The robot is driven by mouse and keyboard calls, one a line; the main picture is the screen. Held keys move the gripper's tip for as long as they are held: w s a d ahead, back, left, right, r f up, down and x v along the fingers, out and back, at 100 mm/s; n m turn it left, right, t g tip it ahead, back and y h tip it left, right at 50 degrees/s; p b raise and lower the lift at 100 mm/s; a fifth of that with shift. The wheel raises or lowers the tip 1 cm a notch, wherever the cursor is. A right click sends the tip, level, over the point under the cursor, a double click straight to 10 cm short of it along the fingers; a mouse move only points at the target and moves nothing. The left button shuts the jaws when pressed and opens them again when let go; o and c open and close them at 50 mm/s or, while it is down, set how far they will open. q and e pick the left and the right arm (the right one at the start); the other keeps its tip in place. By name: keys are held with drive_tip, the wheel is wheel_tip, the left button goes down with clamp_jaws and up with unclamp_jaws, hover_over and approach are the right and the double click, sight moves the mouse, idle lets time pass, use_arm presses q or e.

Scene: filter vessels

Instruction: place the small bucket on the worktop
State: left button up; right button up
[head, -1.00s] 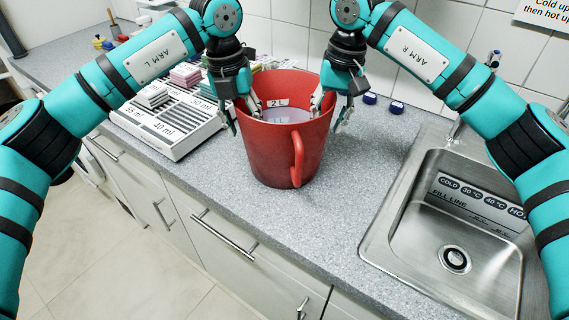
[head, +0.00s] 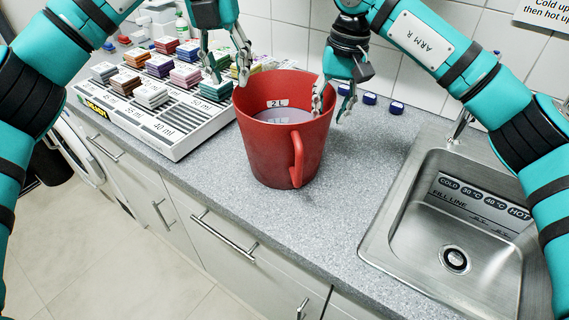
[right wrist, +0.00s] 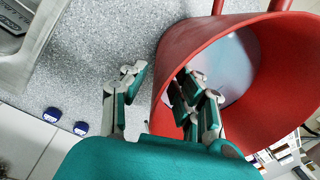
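The red bucket (head: 268,148), marked 2 L inside and holding pale liquid, stands upright on the grey worktop (head: 350,200), its handle toward the front. It also shows in the right wrist view (right wrist: 184,48). My left gripper (head: 228,66) is open and empty, above and left of the bucket, clear of its rim. My right gripper (head: 332,100) is open at the bucket's right rim. In the right wrist view its fingers (right wrist: 160,98) are spread, one over the bucket's opening and the other outside, with a gap to the wall.
A white rack (head: 175,130) with several coloured blocks and ml labels stands left of the bucket. A steel sink (head: 385,235) is at the right. Several blue caps (head: 370,98) lie by the tiled wall. The worktop in front of the bucket and toward the sink is clear.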

wheel_tip(320, 180, up, 10)
drive_tip(key=d, duration=0.1)
drive_tip(key=shift+f, duration=0.25)
idle(0.4)
